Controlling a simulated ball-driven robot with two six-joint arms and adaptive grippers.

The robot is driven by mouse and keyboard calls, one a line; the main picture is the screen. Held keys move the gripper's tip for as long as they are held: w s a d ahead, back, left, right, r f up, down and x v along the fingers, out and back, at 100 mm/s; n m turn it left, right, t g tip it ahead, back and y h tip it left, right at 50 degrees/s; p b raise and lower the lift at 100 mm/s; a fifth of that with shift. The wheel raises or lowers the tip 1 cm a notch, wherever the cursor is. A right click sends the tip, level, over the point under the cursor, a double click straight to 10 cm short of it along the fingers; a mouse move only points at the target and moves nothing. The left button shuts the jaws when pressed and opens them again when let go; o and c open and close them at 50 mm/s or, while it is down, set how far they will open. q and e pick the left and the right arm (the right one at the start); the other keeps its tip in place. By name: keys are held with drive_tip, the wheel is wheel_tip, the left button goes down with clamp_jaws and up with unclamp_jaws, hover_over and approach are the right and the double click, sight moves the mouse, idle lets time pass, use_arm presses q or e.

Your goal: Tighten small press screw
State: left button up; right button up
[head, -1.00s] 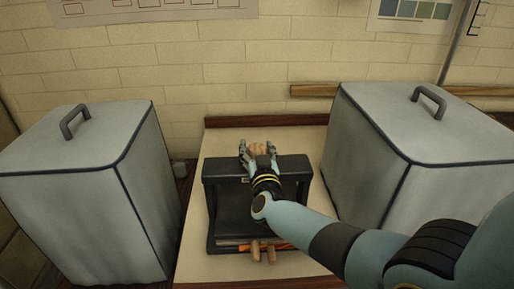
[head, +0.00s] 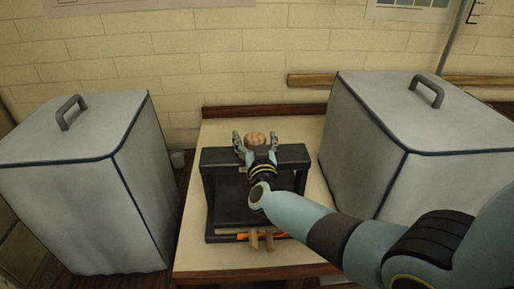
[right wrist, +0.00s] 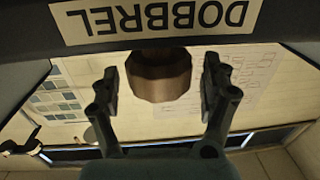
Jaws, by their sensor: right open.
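The small press (head: 222,161) is a black frame standing on a pale table. Its screw knob (head: 257,138) is round and light brown and sits at the top of the frame. My right gripper (head: 256,141) is at the top of the press, its two fingers spread on either side of the knob. In the right wrist view, the brown knob (right wrist: 158,76) is between the open fingers of the right gripper (right wrist: 164,84), with a gap on both sides. Part of the press is hidden behind my right arm. My left gripper is out of view.
A large grey lidded bin (head: 75,190) stands left of the table (head: 190,236), and another grey bin (head: 375,150) stands to its right, near my right arm. A label plate (right wrist: 155,20) reads DOBBREL on the press.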

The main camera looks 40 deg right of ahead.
drive_tip(key=v, duration=1.1)
drive_tip(key=shift+s, duration=0.25)
drive_tip(key=shift+a, duration=0.1)
idle(1.9)
drive_tip(key=w+d+n+y+b, duration=0.1)
drive_tip(key=w+b, duration=0.1)
drive_tip(key=w, duration=0.1)
drive_tip(key=w+d+n+t+y+b, duration=0.1)
drive_tip(key=w+d+y+b, duration=0.1)
drive_tip(key=w, duration=0.2)
drive_tip(key=w+d+n+y+b, duration=0.1)
drive_tip(key=w+d+y+b, duration=0.1)
drive_tip(key=w, duration=0.2)
drive_tip(key=shift+d+n+t, duration=0.25)
drive_tip(key=shift+n+t, duration=0.05)
drive_tip(key=shift+t, duration=0.1)
drive_tip(key=shift+s, duration=0.1)
